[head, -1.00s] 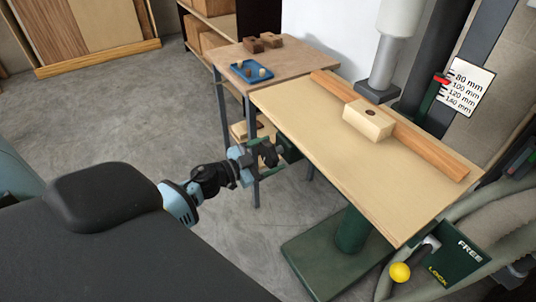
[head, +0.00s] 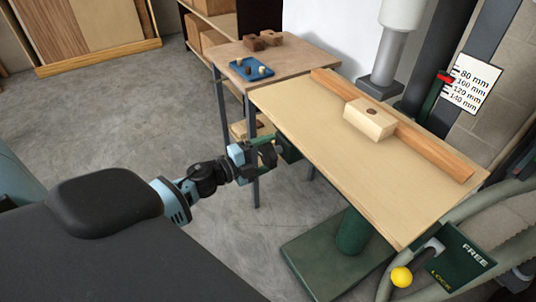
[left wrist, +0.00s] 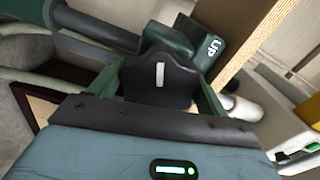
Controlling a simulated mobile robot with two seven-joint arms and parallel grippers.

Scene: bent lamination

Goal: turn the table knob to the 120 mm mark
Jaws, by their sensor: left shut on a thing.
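The table knob is a dark lobed knob (left wrist: 158,78) with a white mark, in the middle of the left wrist view. My left gripper (head: 266,152) is shut on it at the left edge of the machine table (head: 330,135); its fingers stand on both sides of the knob in the left wrist view. In the head view the gripper hides most of the knob. The scale card (head: 472,84) reads 80 to 140 mm. A red pointer (head: 445,77) is by its upper marks; the exact reading is too small to tell. My right gripper is not in view.
A wooden fence (head: 425,145) and a pale block (head: 369,119) lie on the machine table, under a grey spindle (head: 388,60). A side table (head: 270,58) with a blue tray (head: 240,74) stands behind. A FREE/LOCK lever with a yellow ball (head: 401,277) is at lower right.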

